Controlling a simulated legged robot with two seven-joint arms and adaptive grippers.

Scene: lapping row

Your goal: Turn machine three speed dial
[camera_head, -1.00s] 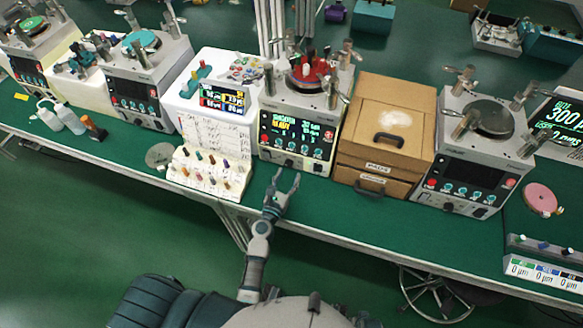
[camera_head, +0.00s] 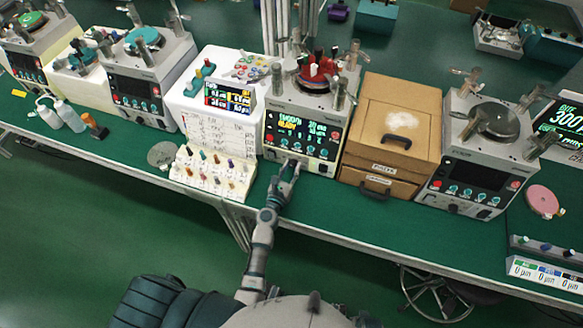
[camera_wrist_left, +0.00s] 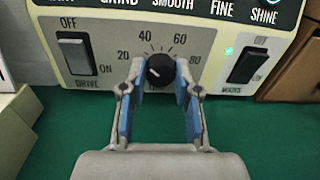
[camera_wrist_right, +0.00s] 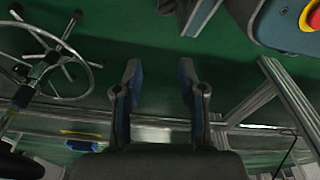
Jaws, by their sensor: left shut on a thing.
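The machine (camera_head: 303,135) with the lit screen stands third from the left in the head view. Its black speed dial (camera_wrist_left: 160,71) sits in a fan of numbers, with 20, 40, 60 and 80 readable. A pale mark on the dial appears to point lower left. My left gripper (camera_wrist_left: 160,68) is shut on the dial, one finger on each side of it. In the head view my left gripper (camera_head: 290,167) reaches the lower front panel and hides the dial. My right gripper (camera_wrist_right: 160,75) is open and empty in the right wrist view, away from the machine.
A drive switch (camera_wrist_left: 77,53) and another rocker switch (camera_wrist_left: 247,65) flank the dial. A peg board (camera_head: 212,173) stands left of the machine, and a wooden drawer box (camera_head: 389,150) stands right. The green bench front (camera_head: 330,205) is clear.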

